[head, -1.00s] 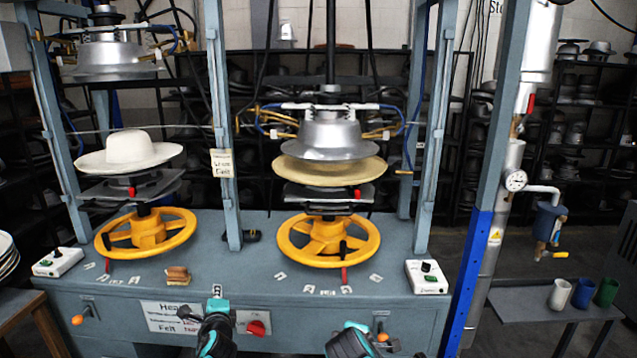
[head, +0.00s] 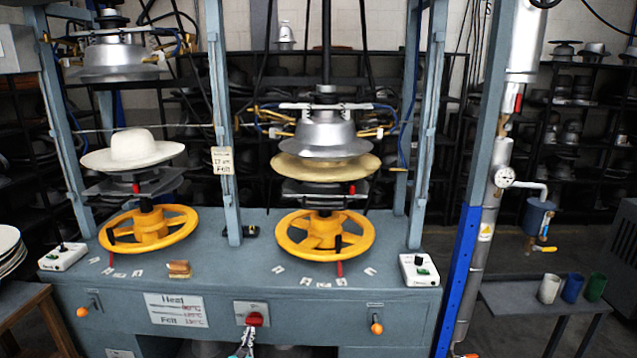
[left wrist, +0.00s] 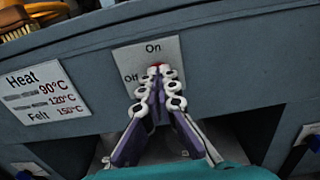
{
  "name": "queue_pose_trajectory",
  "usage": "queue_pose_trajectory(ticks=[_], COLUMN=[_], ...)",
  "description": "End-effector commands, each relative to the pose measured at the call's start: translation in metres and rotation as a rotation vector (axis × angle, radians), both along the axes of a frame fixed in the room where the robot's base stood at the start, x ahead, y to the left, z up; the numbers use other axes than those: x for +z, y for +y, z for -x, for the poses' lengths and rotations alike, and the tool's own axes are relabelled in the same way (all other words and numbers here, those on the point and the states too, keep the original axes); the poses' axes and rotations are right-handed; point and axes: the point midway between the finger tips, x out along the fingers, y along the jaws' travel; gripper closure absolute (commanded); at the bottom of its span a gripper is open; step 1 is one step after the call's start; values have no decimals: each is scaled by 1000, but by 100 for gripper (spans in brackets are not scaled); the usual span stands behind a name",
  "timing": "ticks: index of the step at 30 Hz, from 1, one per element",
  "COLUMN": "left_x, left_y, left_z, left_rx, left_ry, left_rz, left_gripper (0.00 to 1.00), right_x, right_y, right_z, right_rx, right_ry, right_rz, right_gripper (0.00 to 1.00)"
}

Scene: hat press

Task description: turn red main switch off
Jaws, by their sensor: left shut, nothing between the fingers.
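The red main switch (head: 255,319) sits on a pale plate on the front panel of the press, right of the Heat/Felt sign. In the left wrist view the plate (left wrist: 148,55) reads "On" at the top and "Off" at the left; only a bit of the red switch (left wrist: 156,67) shows behind my fingers. My left gripper (left wrist: 160,88) is shut and empty, its fingertips in front of the switch; I cannot tell if they touch it. In the head view the left gripper (head: 245,343) is just below the switch. My right gripper is not in view.
The Heat/Felt sign (head: 177,310) is left of the switch. Orange-knobbed levers (head: 82,312) (head: 376,328) flank the panel. Yellow handwheels (head: 149,228) (head: 325,236) and two control boxes (head: 62,257) (head: 419,270) stand on the press top. The panel around the switch is flat.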

Motion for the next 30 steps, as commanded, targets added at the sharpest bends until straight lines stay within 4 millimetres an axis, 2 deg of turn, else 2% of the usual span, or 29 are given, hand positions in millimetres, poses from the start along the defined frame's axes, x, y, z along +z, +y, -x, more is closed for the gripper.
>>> queue_pose_trajectory(ticks=[16, 21, 30], left_x=[0, 0, 0], left_y=[-2, -2, -2], left_z=[-60, -67, -68], left_rx=[0, 0, 0], left_ry=[0, 0, 0], left_rz=[0, 1, 1], left_gripper=[100, 100, 100], right_x=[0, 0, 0], right_y=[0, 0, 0], right_z=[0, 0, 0], right_rx=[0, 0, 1], right_ry=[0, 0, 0], right_rz=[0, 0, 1], right_gripper=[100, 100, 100])
